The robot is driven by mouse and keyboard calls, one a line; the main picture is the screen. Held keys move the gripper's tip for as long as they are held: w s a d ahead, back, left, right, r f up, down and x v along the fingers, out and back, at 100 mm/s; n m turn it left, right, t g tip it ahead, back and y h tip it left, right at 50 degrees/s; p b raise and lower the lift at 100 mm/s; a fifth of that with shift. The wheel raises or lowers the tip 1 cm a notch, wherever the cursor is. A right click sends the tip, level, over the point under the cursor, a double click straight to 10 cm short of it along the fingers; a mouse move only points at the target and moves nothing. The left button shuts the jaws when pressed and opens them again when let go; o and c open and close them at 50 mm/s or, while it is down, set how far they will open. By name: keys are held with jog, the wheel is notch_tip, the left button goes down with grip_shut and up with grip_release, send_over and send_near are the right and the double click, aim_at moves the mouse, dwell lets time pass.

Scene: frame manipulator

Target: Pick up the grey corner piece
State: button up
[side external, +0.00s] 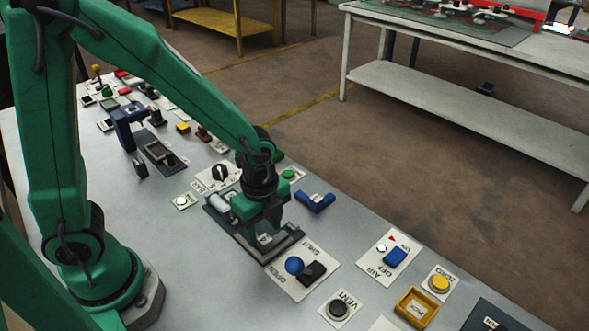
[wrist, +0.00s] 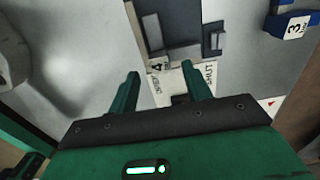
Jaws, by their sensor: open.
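The grey corner piece (wrist: 183,54) is L-shaped with a label reading 4 and lies on a dark plate (wrist: 172,12) in the wrist view. In the side view, a grey L-shape (side external: 283,243) shows on the dark plate, partly hidden by my gripper. My gripper (wrist: 161,74) is open and empty, with its green fingers apart on the near side of the piece in the wrist view. In the side view my gripper (side external: 262,226) hangs low over the plate. I cannot tell whether the fingers touch anything.
A blue corner piece (side external: 316,202) labelled 3 lies to the right of the plate. A white panel with a blue knob (side external: 294,265) and black switch is near the plate's front. A yellow frame (side external: 416,307) stands farther right. Several buttons and parts crowd the bench's far end.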

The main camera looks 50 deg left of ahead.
aim_at(265, 239)
jog(key=shift+f, duration=1.7)
grip_shut()
